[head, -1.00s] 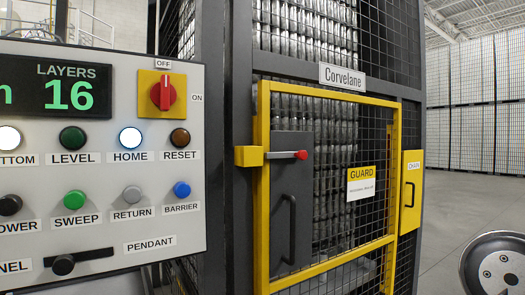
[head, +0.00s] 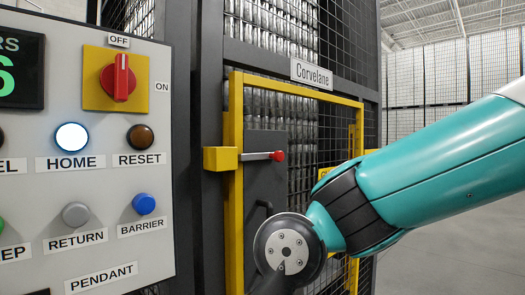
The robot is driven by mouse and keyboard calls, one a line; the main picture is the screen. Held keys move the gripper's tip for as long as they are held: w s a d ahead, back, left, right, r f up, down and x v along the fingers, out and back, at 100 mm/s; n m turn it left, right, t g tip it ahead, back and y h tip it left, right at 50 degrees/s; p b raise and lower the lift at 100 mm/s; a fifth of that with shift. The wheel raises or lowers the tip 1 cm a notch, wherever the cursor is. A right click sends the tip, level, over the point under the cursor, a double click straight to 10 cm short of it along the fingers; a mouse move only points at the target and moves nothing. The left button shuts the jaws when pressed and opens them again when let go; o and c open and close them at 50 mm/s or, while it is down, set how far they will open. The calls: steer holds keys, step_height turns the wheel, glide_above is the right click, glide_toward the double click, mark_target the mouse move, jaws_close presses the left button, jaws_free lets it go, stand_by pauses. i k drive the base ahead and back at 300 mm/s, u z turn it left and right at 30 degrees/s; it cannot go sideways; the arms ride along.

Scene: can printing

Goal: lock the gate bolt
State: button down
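The gate bolt (head: 258,156) is a short grey rod with a red knob (head: 278,156) at its right end. It lies level, and its left end meets the yellow keeper block (head: 221,160) on the post; whether it enters the block is hard to tell. The yellow-framed gate (head: 236,110) looks closed, with a dark lock plate (head: 262,185) behind the bolt. My teal arm crosses the gate from the right, below and right of the knob, and hides the lower gate, most of the handle and the guard sign. My gripper is out of view.
A control panel (head: 95,225) fills the left side, with a red rotary switch (head: 122,78) turned upright to OFF and a lit HOME button (head: 72,137). Mesh fencing (head: 345,50) encloses stacked cans behind the gate. Open floor (head: 425,260) lies at right.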

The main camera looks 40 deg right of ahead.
mark_target(277, 156)
steer(key=z, duration=0.25)
steer(key=i, duration=0.6)
steer(key=z, duration=0.85)
steer(key=i, duration=0.3)
steer(key=z, duration=0.35)
